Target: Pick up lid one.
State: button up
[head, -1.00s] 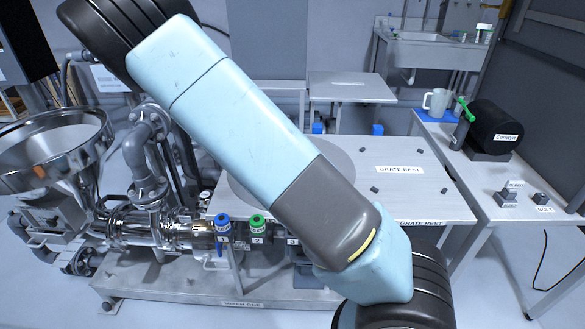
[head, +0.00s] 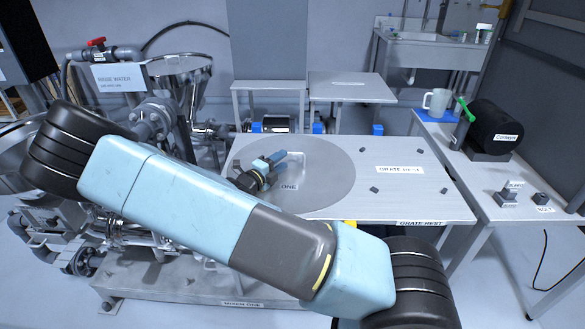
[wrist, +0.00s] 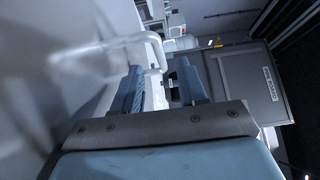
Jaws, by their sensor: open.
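Lid one is a large round grey disc (head: 325,165) lying flat on the steel table, labelled ONE. Its pale bar handle (wrist: 115,48) shows in the wrist view, running in from the left and bending near the fingertips. My gripper (head: 278,160) is over the left part of the lid, low and close to its surface, partly covering the handle in the head view. In the wrist view my gripper (wrist: 161,80) has its two blue fingers apart. The handle's bent end lies just ahead of the gap; I cannot tell whether it is between the fingers.
The table's right half has a GRATE REST label (head: 400,169) and several small dark pegs. A side bench at right holds a grey mug (head: 437,101) and a black drum (head: 493,128). Steel pipework and a hopper (head: 180,75) stand at left.

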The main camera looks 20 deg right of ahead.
aim_at(292, 154)
jog(key=x, duration=0.6)
jog(key=c, duration=0.7)
grip_shut()
jog(key=shift+s+f, duration=0.1)
dwell(0.6)
